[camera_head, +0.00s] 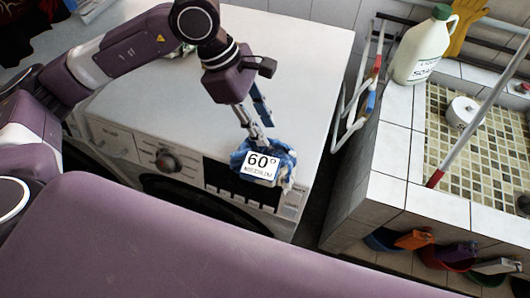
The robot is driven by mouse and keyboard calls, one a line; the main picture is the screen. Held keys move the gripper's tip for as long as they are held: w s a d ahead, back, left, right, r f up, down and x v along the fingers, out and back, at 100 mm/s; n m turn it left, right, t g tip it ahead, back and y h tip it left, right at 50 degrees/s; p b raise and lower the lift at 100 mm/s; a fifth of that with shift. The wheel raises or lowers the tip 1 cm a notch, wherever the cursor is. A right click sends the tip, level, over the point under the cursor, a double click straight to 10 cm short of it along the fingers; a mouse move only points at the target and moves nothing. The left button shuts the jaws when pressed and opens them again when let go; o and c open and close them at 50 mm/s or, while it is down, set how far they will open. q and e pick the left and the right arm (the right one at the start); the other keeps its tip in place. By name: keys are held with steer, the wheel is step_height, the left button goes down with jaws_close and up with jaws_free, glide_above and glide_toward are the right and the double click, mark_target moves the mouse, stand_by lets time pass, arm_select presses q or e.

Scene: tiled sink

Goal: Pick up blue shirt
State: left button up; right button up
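The blue shirt (283,152) is a crumpled bundle with a white label reading "60°" on it. It is at the top front edge of the white washing machine (180,117), near the machine's right front corner. My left gripper (262,140) reaches down from above, and its fingertips are at the top of the shirt, touching or nearly touching it. The fingertips are partly hidden by the cloth, so I cannot tell whether they are closed on it. My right gripper is not in view.
A tiled sink ledge (395,145) stands to the right, with a white jug (422,50), a yellow glove (463,25) and a white roll (462,111). A folded rack (365,95) stands between machine and ledge. Coloured buckets (385,240) sit below. The machine's top is mostly clear.

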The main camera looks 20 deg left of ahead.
arm_select(q)
steer(key=shift+x, duration=1.05)
jaws_close()
